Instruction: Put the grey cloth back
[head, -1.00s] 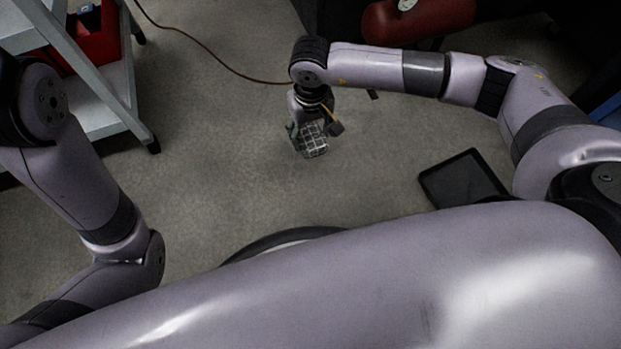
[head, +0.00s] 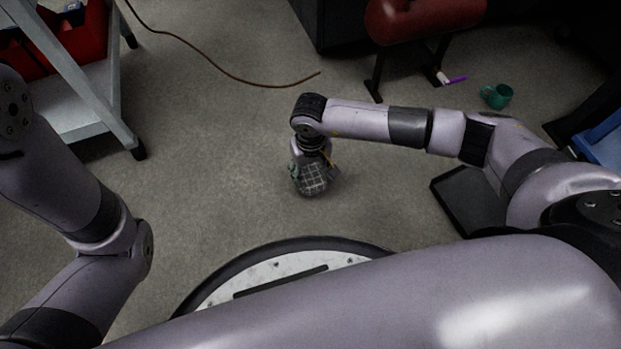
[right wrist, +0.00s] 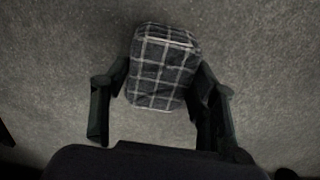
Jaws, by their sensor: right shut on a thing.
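The grey cloth (head: 312,180) has a dark check with pale lines and is folded into a soft pad. My right gripper (head: 314,168) is shut on it and points down, with the cloth above the bare floor. In the right wrist view the cloth (right wrist: 160,65) sits between the two dark fingers of the gripper (right wrist: 158,95), reaching beyond them. My left arm shows at the left edge, but its gripper is out of the picture.
A grey cart (head: 88,98) with red bins (head: 85,38) stands at the upper left. A brown cable (head: 215,68) lies on the floor. A red-seated stool (head: 425,18), a green mug (head: 497,95), a purple marker (head: 456,79) and a dark flat panel (head: 466,203) are at the right. The middle floor is clear.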

